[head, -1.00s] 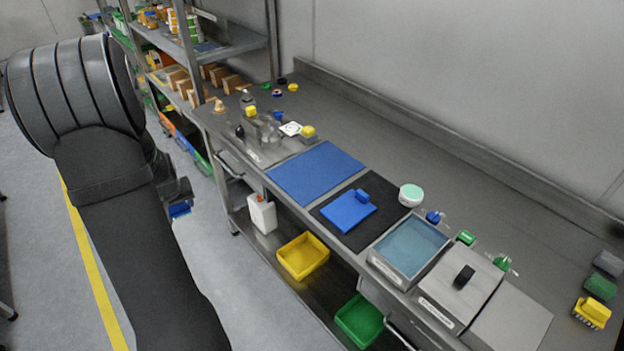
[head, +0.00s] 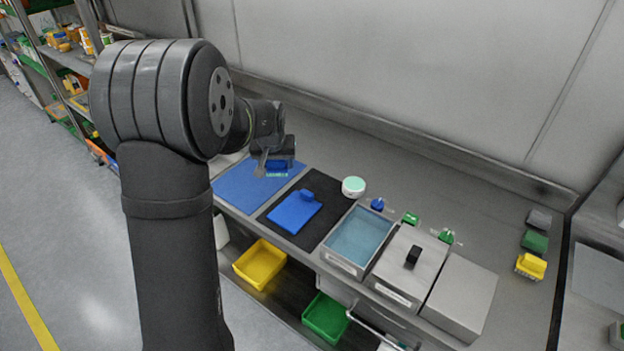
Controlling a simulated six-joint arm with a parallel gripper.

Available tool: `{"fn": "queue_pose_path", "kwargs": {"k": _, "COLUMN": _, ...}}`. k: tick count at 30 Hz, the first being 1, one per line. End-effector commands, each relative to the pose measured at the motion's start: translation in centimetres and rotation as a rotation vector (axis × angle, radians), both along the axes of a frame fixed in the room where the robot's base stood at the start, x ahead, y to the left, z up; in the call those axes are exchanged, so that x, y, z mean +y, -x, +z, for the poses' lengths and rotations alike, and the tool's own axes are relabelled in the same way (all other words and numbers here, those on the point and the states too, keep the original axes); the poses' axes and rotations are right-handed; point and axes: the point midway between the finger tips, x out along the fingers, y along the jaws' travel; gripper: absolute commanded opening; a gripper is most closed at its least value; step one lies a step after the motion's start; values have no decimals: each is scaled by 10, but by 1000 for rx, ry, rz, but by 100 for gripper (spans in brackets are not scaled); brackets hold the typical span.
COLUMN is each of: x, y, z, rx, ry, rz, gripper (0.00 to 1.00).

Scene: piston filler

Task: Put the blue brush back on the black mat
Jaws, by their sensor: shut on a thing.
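My gripper (head: 274,157) is shut on the blue brush (head: 278,168), whose pale teal lower edge points down. The gripper holds it over the far part of the blue mat (head: 232,189). I cannot tell how high above the mat it is. The black mat (head: 336,198) lies just right of the blue mat. A flat blue dustpan-like piece (head: 294,212) with a raised block at its far end lies on the black mat. My arm hides part of the bench to the left.
A round white tub with a mint top (head: 353,186) stands behind the black mat. A tray of bluish liquid (head: 362,238) is to its right, then a steel lidded box (head: 412,264). Small blue and green items stand behind these. The bench's back strip is mostly clear.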

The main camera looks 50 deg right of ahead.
Motion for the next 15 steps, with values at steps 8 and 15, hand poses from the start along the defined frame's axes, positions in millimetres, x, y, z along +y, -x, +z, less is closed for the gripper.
{"fn": "queue_pose_path", "kwargs": {"k": 8, "x": -68, "y": 108, "z": 24, "rx": -3, "ry": 1, "rz": -178, "gripper": 38}}
{"fn": "queue_pose_path", "kwargs": {"k": 15, "x": -90, "y": 157, "z": 35, "rx": -4, "ry": 0, "rz": -250, "gripper": 38}}
